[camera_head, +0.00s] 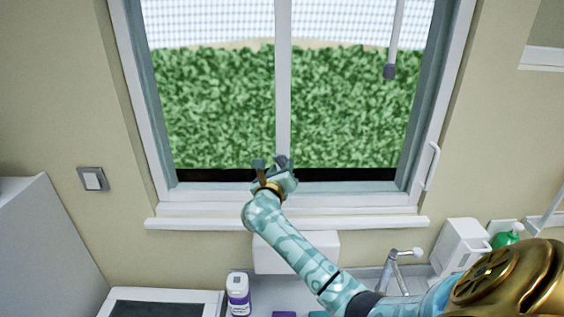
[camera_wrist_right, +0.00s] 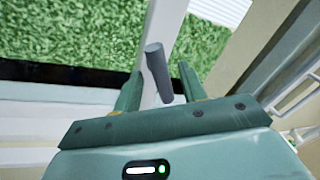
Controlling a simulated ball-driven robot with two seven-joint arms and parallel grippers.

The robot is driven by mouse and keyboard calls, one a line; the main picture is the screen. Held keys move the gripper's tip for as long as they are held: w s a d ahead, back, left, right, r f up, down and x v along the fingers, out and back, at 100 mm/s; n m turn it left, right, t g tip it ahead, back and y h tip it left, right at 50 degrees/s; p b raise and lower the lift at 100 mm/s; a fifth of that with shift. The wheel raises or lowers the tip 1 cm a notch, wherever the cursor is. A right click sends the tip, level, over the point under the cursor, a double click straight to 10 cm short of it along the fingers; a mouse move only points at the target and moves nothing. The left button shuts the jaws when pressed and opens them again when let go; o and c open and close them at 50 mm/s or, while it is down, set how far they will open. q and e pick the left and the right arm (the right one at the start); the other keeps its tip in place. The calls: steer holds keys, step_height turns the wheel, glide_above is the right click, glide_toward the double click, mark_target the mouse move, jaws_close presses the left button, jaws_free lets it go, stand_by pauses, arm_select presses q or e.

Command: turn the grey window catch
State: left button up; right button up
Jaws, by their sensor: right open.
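The grey window catch (camera_wrist_right: 157,72) is a short dark-grey bar at the white middle post of the window. In the head view the catch (camera_head: 281,160) shows at the foot of that post, partly hidden by my gripper. My right gripper (camera_head: 272,170) is at the catch, its fingers pointing towards the window. In the right wrist view the gripper (camera_wrist_right: 160,88) is open, with one finger on each side of the catch. Gaps show on both sides of the bar there; how deep it sits between the fingers I cannot tell. My left gripper is not in view.
The white window sill (camera_head: 190,223) runs below my right forearm. Below it are a tap (camera_head: 394,262), a white bottle with a purple label (camera_head: 238,292) and a white dispenser (camera_head: 459,243). A grey-tipped rod (camera_head: 390,70) hangs before the right pane. A white handle (camera_head: 432,165) is on the right frame.

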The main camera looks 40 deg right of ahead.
steer(key=shift+x, duration=0.8)
steer(key=c, duration=0.8)
